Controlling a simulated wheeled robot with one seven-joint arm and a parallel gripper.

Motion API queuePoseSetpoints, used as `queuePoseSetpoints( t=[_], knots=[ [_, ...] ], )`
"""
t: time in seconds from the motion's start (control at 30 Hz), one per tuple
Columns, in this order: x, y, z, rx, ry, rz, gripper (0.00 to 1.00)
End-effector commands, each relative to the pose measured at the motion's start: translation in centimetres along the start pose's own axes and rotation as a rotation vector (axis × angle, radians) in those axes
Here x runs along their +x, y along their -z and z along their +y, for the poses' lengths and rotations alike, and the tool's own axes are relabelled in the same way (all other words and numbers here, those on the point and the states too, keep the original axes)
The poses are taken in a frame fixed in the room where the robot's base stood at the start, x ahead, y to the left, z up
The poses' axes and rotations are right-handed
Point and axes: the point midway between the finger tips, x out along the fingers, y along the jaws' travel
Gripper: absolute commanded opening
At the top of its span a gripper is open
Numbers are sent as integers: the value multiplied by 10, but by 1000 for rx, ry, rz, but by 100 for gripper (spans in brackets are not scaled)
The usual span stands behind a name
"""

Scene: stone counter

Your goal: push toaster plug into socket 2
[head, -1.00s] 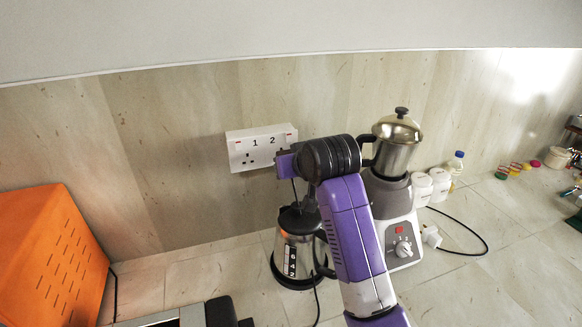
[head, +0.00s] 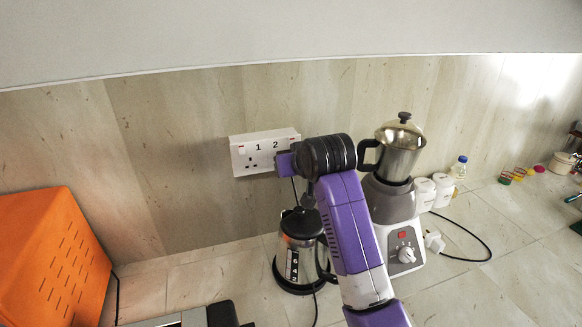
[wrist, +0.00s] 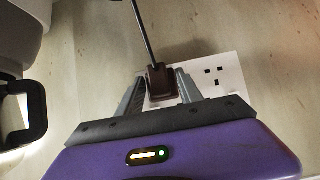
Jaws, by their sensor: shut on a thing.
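The white double socket (head: 263,152) is on the wall, with labels 1 and 2. Socket 1 on the left is empty. Socket 2 on the right is mostly hidden by my gripper (head: 284,163) in the head view. In the wrist view my gripper (wrist: 162,88) is shut on a dark brown plug (wrist: 161,82) with a dark cord. The plug is in front of the socket plate (wrist: 217,72), over socket 2, beside the open holes of socket 1. Its pins are hidden, so I cannot tell how far in it is.
A steel kettle (head: 298,252) stands on the counter below the socket. A mixer grinder (head: 398,215) stands to the right, with a loose white plug (head: 434,241) beside it. An orange box (head: 50,255) is at the left. The counter (head: 185,268) between box and kettle is mostly clear.

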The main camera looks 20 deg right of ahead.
Motion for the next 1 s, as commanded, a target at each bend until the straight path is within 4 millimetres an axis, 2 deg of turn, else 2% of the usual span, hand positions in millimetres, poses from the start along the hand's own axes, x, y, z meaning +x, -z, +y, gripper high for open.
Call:
queuePoseSetpoints(
  t=[0.03, 0.13, 0.17, 0.43, 0.57, 1.0],
  knots=[
    [0, 0, 0, 0, 0, 0, 47],
    [0, 0, 0, 0, 0, 0, 66],
    [0, 0, 0, 0, 0, 0, 68],
    [0, 0, 0, 0, 0, -1, 68],
    [-6, -1, 0, 0, 0, 0, 68],
    [-68, -1, 0, 0, 0, 2, 68]
  ],
)
